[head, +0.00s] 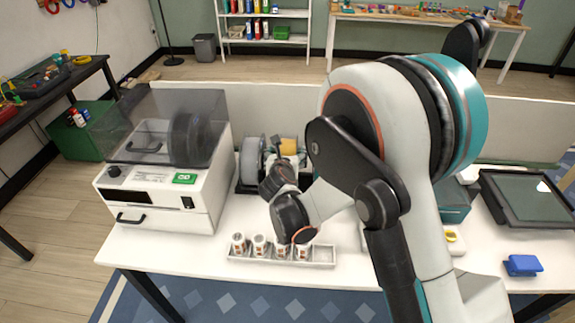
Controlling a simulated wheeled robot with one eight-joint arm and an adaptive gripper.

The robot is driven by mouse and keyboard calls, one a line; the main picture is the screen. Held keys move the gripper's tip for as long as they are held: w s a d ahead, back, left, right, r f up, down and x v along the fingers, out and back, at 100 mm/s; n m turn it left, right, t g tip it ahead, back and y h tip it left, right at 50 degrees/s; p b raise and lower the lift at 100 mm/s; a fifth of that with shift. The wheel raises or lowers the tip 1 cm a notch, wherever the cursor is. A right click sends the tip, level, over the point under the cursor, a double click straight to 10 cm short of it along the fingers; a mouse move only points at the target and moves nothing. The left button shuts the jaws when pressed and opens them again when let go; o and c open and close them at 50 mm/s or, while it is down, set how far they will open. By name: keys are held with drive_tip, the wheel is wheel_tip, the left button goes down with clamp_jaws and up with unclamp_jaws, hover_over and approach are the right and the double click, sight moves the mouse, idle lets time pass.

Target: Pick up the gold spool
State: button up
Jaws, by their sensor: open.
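A gold spool (288,146) shows at the back of the white table, partly hidden behind my arm and gripper. It seems to stand in a dark holder beside a grey spool (252,158). My gripper (279,171) is a small dark shape in front of the spools, mostly seen from behind and pointing away. It is open, and I see nothing held in it. Its fingertips are hard to make out, and I cannot tell how far they are from the gold spool.
A white machine with a smoky lid (160,185) stands left of the spools. A shallow tray (322,256) with several small white containers lies at the table's front. A low pale partition runs behind the table. A dark-framed panel (530,200) and a blue object (522,265) lie at the right.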

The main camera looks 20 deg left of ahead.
drive_tip(key=b+x, duration=0.2)
drive_tip(key=x, duration=0.3)
drive_tip(key=shift+w, duration=0.1)
clamp_jaws()
drive_tip(key=shift+r, duration=0.1)
